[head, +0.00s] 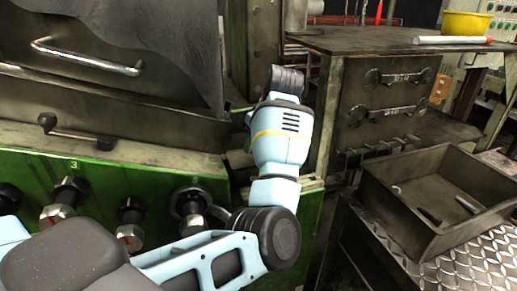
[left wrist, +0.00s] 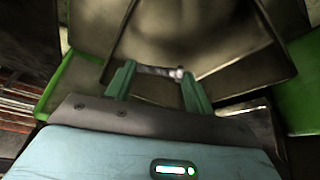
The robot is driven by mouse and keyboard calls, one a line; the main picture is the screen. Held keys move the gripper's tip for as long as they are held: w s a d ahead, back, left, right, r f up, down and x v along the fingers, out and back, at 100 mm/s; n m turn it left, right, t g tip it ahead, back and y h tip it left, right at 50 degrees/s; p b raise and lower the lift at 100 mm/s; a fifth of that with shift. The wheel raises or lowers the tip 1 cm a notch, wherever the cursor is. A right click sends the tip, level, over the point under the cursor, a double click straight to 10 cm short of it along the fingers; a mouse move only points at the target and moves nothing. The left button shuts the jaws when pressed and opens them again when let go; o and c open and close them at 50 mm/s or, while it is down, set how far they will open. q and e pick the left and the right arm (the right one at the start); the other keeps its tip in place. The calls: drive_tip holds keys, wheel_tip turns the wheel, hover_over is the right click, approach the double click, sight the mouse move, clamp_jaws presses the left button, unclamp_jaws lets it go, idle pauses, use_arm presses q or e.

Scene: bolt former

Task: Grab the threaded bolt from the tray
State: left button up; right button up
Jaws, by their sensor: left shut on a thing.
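My left gripper (left wrist: 158,70) shows in the left wrist view, with its two green fingers apart and a small shiny metal bolt (left wrist: 160,71) spanning between their tips. The bolt's thread is too small to make out. In the head view, my left arm rises in front of the machine; its fingers and the bolt are hidden behind the wrist. A dark metal tray (head: 399,209) stands at the right with a few small bolts (head: 429,216) lying loose in it. My right gripper is in neither view.
A dark cabinet (head: 375,95) stands behind the tray, with a yellow bowl (head: 466,24) on top. Dark sheet metal (left wrist: 200,35) lies close beyond the fingertips.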

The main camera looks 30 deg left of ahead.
use_arm(q)
wheel_tip(320, 180, up, 8)
drive_tip(key=shift+f, duration=0.2)
